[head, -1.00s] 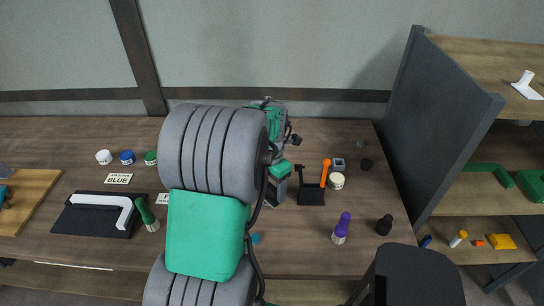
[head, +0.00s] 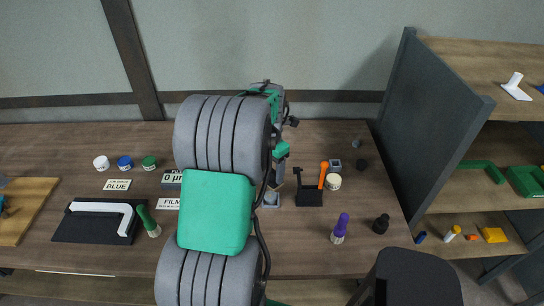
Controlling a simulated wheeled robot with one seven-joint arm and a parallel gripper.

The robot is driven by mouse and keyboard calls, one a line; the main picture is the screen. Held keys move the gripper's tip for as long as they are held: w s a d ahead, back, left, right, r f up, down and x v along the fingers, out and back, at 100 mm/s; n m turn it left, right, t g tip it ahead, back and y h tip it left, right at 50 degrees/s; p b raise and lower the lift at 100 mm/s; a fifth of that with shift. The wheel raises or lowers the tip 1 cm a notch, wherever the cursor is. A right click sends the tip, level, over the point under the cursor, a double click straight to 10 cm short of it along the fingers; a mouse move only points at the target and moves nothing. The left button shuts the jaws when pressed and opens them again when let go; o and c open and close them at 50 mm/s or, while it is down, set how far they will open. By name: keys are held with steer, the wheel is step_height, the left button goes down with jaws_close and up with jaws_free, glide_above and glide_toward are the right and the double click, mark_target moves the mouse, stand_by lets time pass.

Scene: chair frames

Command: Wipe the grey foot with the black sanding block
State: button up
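My gripper (head: 278,175) is over the middle of the table, partly behind my own arm. Its fingertips are too small and covered to tell if they are open or shut. A small grey piece (head: 271,199), possibly the grey foot, is just below the gripper, partly hidden by my arm. I cannot tell whether they touch. I cannot pick out the black sanding block with certainty. A small black piece (head: 362,165) lies at the right of the table, and a black knobbed piece (head: 381,224) stands nearer the front.
A black holder (head: 309,198) with an orange-handled tool (head: 323,175) stands right of the gripper, beside a cream jar (head: 333,182). A purple-handled brush (head: 340,228) is in front. A white bent part (head: 105,207) lies on a black mat at left. A grey partition (head: 445,150) bounds the right.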

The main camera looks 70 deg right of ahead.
steer(key=shift+r+p, duration=1.1)
steer(key=shift+r, duration=1)
